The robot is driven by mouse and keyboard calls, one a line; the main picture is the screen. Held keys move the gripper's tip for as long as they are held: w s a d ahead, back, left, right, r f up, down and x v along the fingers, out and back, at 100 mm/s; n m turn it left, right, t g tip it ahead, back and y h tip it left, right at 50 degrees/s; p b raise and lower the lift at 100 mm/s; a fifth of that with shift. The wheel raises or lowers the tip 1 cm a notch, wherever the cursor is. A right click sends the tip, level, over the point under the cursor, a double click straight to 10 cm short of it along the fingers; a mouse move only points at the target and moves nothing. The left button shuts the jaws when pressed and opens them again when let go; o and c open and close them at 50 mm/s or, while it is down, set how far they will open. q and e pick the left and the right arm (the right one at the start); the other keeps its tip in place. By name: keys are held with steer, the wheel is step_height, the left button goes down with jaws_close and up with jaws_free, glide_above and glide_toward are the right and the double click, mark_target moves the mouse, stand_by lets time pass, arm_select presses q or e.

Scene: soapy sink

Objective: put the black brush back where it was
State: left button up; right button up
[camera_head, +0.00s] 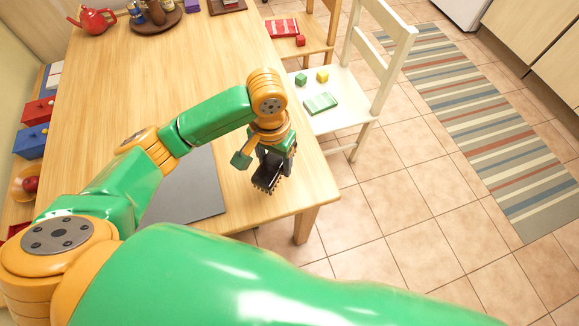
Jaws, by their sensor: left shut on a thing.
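The black brush (267,173) is held in my left gripper (268,157) over the right front part of the wooden table. Dark bristles show along its edge. My left gripper points down and is shut on the brush. I cannot tell whether the brush touches the tabletop or hangs just above it. My right gripper is not in view.
A dark grey mat (190,190) lies on the table (170,75), partly behind my arm. A red teapot (92,20) and a brown round tray (155,24) stand at the far end. A white chair (345,95) stands right of the table.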

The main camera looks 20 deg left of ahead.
arm_select(q)
steer(key=w+f, duration=0.2)
steer(key=w+d+f+b, duration=0.1)
steer(key=w+f, duration=0.1)
steer(key=f, duration=0.1)
steer(key=shift+w+f, duration=0.1)
steer(key=f, duration=0.2)
steer(key=shift+w+f, duration=0.2)
steer(key=shift+f, duration=0.55)
steer(key=shift+f, duration=0.15)
steer(key=o, duration=1.3)
